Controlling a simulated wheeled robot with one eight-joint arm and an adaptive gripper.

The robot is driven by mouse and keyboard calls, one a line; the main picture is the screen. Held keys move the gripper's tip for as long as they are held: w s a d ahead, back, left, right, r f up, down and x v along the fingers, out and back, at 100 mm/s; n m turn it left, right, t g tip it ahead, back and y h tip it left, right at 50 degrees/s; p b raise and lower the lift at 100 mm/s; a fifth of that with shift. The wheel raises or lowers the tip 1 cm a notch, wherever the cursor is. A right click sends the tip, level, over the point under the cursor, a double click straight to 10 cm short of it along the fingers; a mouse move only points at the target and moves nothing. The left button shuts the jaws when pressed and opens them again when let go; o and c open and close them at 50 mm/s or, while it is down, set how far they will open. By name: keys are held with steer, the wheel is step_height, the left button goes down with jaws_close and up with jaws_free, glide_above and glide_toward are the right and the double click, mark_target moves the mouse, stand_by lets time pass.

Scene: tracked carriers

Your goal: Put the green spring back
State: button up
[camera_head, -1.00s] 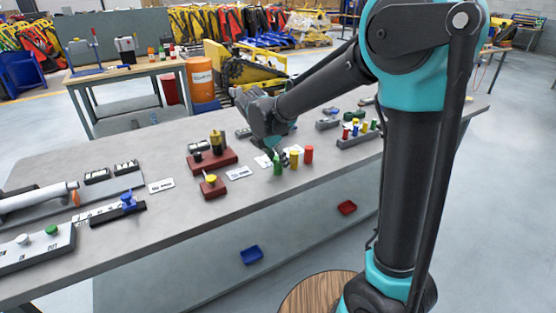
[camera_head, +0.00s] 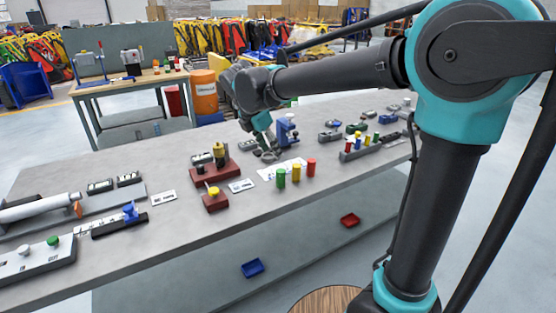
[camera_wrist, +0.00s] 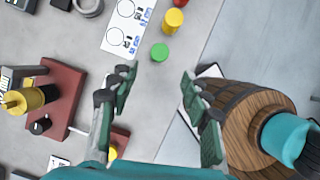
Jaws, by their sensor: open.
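The green spring (camera_head: 281,178) shows as a short upright green cylinder on the grey workbench, at the left end of a row with a yellow cylinder (camera_head: 296,173) and a red cylinder (camera_head: 311,167). In the wrist view its round green top (camera_wrist: 160,52) stands beside a white card with printed circles (camera_wrist: 117,38). My gripper (camera_wrist: 157,75) is open and empty, its fingers apart. In that view the green spring appears beyond the fingertips, untouched. In the head view my gripper is above the bench behind the row, its fingertips hard to make out.
A dark red fixture (camera_head: 230,171) with a post stands left of the row. A smaller red block (camera_head: 217,204) with a yellow knob is in front of it. A blue device (camera_head: 287,131) stands behind the row. The bench front right of the small block is clear.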

steer(key=s+d+f+m+y, duration=0.1)
steer(key=s+d+f+m, duration=0.1)
steer(key=d+f+m, duration=0.5)
steer(key=s+d+f+m+y, duration=0.1)
steer(key=s+d+f+m, duration=0.1)
steer(key=d+m, duration=0.5)
steer(key=s+d+f+m+t+y, duration=0.1)
steer(key=s+d+f+m, duration=1)
steer(key=s+d+m, duration=0.1)
steer(key=shift+d+m, duration=0.4)
steer(key=shift+m, duration=0.1)
